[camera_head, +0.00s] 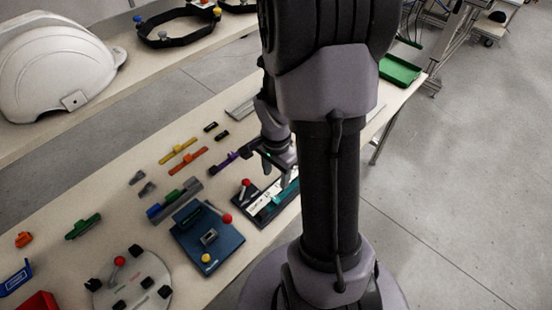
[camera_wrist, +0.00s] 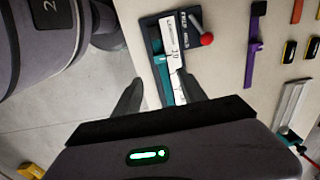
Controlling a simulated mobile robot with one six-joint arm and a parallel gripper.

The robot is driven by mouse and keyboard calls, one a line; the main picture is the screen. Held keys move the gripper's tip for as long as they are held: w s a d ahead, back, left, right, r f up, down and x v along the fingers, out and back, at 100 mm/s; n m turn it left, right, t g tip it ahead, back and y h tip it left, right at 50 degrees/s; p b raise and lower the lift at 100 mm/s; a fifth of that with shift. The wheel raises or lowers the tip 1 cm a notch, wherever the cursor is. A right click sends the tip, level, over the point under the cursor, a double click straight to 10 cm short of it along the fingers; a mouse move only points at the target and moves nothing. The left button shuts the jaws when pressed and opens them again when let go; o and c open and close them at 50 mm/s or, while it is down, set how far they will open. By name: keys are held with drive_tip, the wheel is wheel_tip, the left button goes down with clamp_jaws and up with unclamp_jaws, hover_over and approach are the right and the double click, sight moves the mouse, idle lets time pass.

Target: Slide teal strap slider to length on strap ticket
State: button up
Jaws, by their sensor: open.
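The teal strap slider (camera_wrist: 161,72) is a narrow teal piece lying along the left side of a white printed ticket strip (camera_wrist: 175,52) on a dark fixture (camera_wrist: 150,32). In the head view, teal shows at the right of the fixture (camera_head: 251,214), partly hidden by my arm. My gripper (camera_wrist: 160,78) is open, its two dark fingers apart on either side of the strip's near part. The teal piece shows between the fingertips. I cannot tell whether a finger touches it. In the head view my gripper (camera_head: 278,172) is low over the fixture.
A red-knobbed lever (camera_wrist: 206,39) stands at the fixture's right side. A purple strap piece (camera_wrist: 252,50) lies farther right. A blue fixture (camera_head: 205,238) stands beside this one, with several small parts on the bench. A white helmet (camera_head: 50,72) sits on the rear bench.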

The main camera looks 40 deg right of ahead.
wheel_tip(320, 180, up, 5)
drive_tip(key=shift+f+p, duration=0.2)
drive_tip(key=shift+p, duration=0.25)
drive_tip(key=a+r+n+t+b, duration=0.3)
drive_tip(key=a+r+n+b, duration=0.2)
drive_tip(key=a+r+n, duration=0.5)
drive_tip(key=s+a+r+n+t+y+b, duration=0.2)
drive_tip(key=s+a, duration=0.5)
drive_tip(key=a, duration=0.4)
drive_tip(key=shift+r+n+t+b, duration=0.3)
drive_tip(key=shift+r+n+t, duration=0.05)
drive_tip(key=shift+n+t, duration=0.05)
